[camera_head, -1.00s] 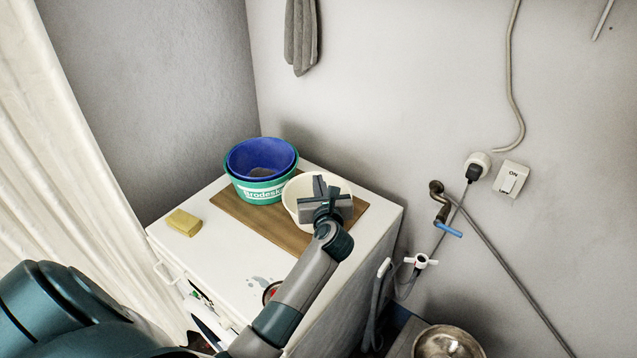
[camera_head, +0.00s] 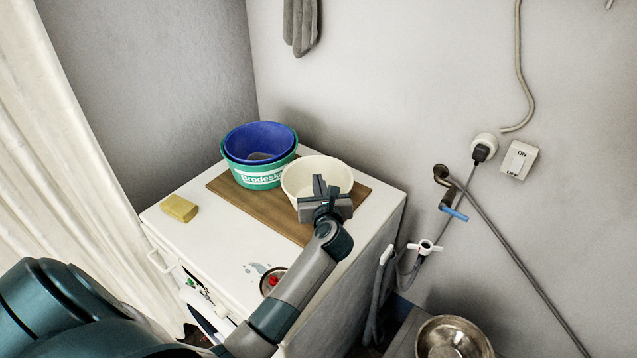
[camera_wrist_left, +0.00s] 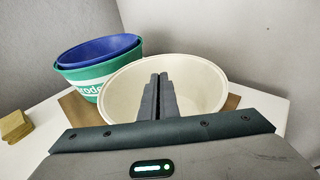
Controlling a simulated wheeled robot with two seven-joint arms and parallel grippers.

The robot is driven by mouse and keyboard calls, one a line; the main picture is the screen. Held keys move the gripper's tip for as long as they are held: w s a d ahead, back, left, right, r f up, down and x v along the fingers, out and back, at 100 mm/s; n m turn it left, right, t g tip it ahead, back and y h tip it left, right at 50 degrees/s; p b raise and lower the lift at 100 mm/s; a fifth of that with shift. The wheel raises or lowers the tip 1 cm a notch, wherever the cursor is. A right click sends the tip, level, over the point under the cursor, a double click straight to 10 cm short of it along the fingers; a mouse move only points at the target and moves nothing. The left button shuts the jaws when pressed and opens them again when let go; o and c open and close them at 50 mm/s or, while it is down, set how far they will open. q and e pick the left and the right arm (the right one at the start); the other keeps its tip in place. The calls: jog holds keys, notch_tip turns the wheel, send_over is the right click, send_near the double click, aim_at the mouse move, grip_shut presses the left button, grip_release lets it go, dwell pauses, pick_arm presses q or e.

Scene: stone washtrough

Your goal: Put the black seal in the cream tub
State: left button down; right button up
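The cream tub (camera_head: 294,178) stands on a brown board on the white cabinet top, right of the nested buckets. It also shows in the left wrist view (camera_wrist_left: 120,98). My left gripper (camera_head: 320,187) is at the near side of the tub and covers part of its opening. I cannot make out the black seal in either view; the tub's floor is partly hidden by the fingers. My right gripper is out of view.
A blue bucket (camera_head: 258,136) sits inside a green one (camera_head: 262,179) beside the tub. A yellow sponge (camera_head: 179,208) lies at the left. A round dish with something red (camera_head: 271,281) is partly behind my arm. Walls close off the back.

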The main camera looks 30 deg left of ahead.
pick_arm(q)
jog(key=c, duration=1.9)
grip_release()
jog(key=shift+c, duration=0.2)
notch_tip(320, 180, up, 7)
jog(key=p, duration=0.6)
jog(key=shift+r, duration=0.1)
